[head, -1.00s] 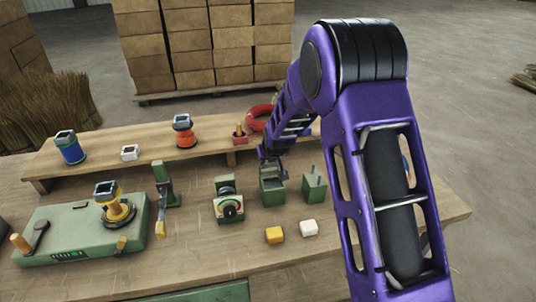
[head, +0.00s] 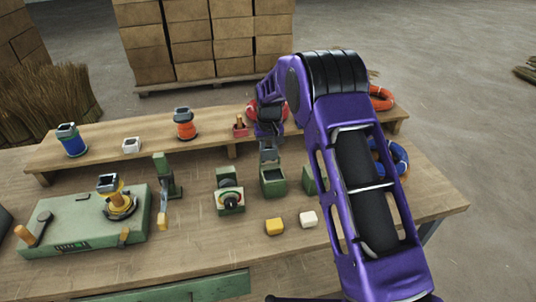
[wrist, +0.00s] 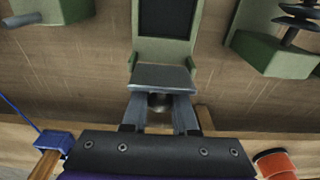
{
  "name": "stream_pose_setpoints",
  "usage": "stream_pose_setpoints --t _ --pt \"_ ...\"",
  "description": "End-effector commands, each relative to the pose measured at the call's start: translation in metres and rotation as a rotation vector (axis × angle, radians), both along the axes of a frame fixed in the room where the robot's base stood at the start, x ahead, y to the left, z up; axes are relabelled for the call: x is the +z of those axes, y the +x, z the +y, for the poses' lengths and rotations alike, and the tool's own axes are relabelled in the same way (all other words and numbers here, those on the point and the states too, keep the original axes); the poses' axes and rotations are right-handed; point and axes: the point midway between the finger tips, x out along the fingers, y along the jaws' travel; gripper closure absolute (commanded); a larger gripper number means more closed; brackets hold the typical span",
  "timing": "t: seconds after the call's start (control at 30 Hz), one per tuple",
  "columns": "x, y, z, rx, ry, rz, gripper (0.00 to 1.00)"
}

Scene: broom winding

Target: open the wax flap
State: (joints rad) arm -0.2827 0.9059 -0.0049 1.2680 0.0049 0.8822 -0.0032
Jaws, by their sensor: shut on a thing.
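The green wax box (head: 272,185) stands on the bench, its dark inside exposed at the top. Its grey-green flap (head: 268,154) stands raised at the box's back edge. The wrist view shows the box (wrist: 163,48) with its dark opening and the flap (wrist: 162,77) close in front of my fingers. My gripper (wrist: 160,110) is shut on the flap, around a small round knob on it. In the head view my gripper (head: 269,134) is just behind and above the flap, its fingertips hard to make out.
A green dial unit (head: 229,192) stands left of the box and a green peg block (head: 310,180) right. A raised shelf (head: 100,150) behind carries an orange spool (head: 184,124) and a red holder (head: 240,128).

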Motion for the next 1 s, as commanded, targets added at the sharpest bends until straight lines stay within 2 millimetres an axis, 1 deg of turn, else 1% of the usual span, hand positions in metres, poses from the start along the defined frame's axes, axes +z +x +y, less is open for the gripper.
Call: stream_pose_setpoints --t 0.3,0.33,0.4,0.47,0.5,0.7,0.8,0.87,0.93,1.0 --pt "-0.001 0.0 0.0 0.0 -0.001 0.002 1.0" --pt "-0.001 0.0 0.0 0.0 -0.001 0.002 0.71" --pt "-0.001 0.0 0.0 0.0 -0.001 0.002 0.59" --pt "-0.001 0.0 0.0 0.0 -0.001 0.002 0.48" --pt "-0.001 0.0 0.0 0.0 -0.001 0.002 0.44" --pt "0.0 0.0 0.0 0.0 -0.001 0.002 0.44" --pt "0.003 0.0 0.0 0.0 0.0 0.001 0.44" --pt "0.009 0.0 0.0 0.0 0.0 -0.001 0.44" --pt "0.019 -0.001 0.0 0.0 0.001 -0.002 0.44" --pt "0.033 -0.002 -0.001 0.0 0.001 -0.003 0.44"
